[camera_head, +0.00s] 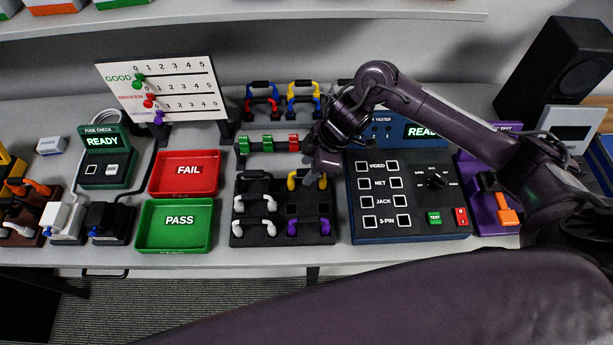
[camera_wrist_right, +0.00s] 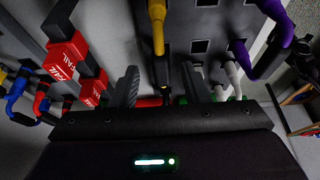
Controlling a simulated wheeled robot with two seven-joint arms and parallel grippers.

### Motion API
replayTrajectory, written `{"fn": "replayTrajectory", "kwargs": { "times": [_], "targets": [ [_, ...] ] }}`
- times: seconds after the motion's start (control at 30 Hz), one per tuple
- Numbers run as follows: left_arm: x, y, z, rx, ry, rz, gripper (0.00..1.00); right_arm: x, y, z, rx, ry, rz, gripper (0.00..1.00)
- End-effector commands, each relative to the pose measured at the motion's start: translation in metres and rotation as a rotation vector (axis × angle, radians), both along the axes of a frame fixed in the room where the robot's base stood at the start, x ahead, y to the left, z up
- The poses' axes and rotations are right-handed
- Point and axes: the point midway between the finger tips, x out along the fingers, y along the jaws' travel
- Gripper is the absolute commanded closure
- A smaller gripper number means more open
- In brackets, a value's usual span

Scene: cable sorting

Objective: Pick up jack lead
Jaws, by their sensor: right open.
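Several short leads lie on a black holder board (camera_head: 275,213) at the middle of the table: black, white, yellow and purple ones. No label shows which is the jack lead. The yellow lead (camera_head: 293,181) is at the board's upper right, partly hidden by my right gripper (camera_head: 314,173). In the right wrist view the yellow lead (camera_wrist_right: 157,22) runs down to a dark plug end between the fingers of my right gripper (camera_wrist_right: 161,92). The fingers are open on either side of it; contact cannot be told. A purple lead (camera_head: 308,226) lies at the lower right of the board. My left gripper is out of view.
A red FAIL tray (camera_head: 186,192) and a green PASS tray (camera_head: 174,246) stand left of the board. A tester (camera_head: 408,225) with VIDEO, NET, JACK and 3-PIN sockets stands right. Behind the board are a rack of red and green FAIL-marked parts (camera_head: 268,143) and blue and yellow leads (camera_head: 302,92).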

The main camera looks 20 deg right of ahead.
Motion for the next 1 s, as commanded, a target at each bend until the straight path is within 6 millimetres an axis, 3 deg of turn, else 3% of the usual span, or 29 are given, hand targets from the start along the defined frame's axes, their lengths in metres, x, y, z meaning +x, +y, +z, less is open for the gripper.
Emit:
{"fn": "replayTrajectory", "kwargs": {
  "times": [0.07, 0.23, 0.5, 0.83, 1.0],
  "targets": [
    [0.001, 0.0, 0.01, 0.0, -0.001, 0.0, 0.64, -0.002, 0.005, -0.01, 0.0, 0.008, 0.001, 0.58],
    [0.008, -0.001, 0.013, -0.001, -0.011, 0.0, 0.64, 0.001, 0.012, -0.03, 0.001, 0.002, 0.001, 0.58],
    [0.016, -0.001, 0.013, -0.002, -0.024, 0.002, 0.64, 0.001, 0.014, -0.034, 0.001, -0.001, 0.001, 0.58],
    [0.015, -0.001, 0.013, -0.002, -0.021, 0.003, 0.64, 0.002, 0.014, -0.033, 0.001, -0.002, 0.001, 1.0],
    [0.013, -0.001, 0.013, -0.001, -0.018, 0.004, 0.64, 0.002, 0.014, -0.033, 0.001, -0.002, 0.001, 1.0]
  ]
}}
